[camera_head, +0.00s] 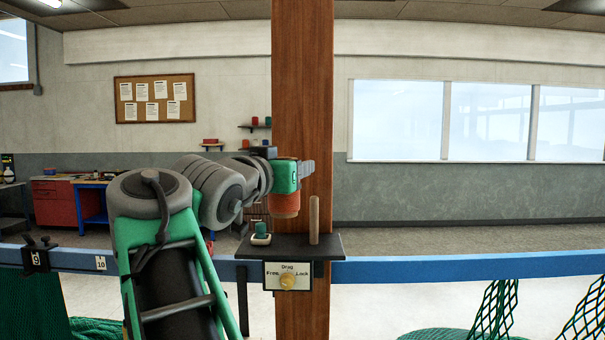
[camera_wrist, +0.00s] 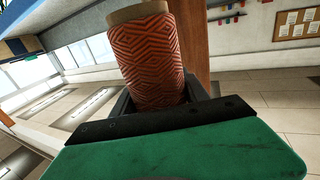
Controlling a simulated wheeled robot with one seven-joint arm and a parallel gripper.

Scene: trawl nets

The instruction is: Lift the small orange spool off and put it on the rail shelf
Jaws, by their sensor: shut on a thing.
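The small orange spool (camera_head: 286,205) hangs below my gripper (camera_head: 286,190), which is shut on it. In the wrist view the spool (camera_wrist: 151,60) shows its orange zigzag winding and tan end, close beyond the green hand. The fingertips are mostly hidden. In the head view the spool appears above the dark rail shelf (camera_head: 331,247), left of the upright wooden peg (camera_head: 314,221). A gap shows between the spool's lower end and the shelf top; the depth is hard to tell.
A small green spool (camera_head: 261,229) on a pale base stands at the shelf's left. A wooden post (camera_head: 303,80) rises behind. A blue rail (camera_head: 450,269) runs across, with green nets (camera_head: 497,310) below.

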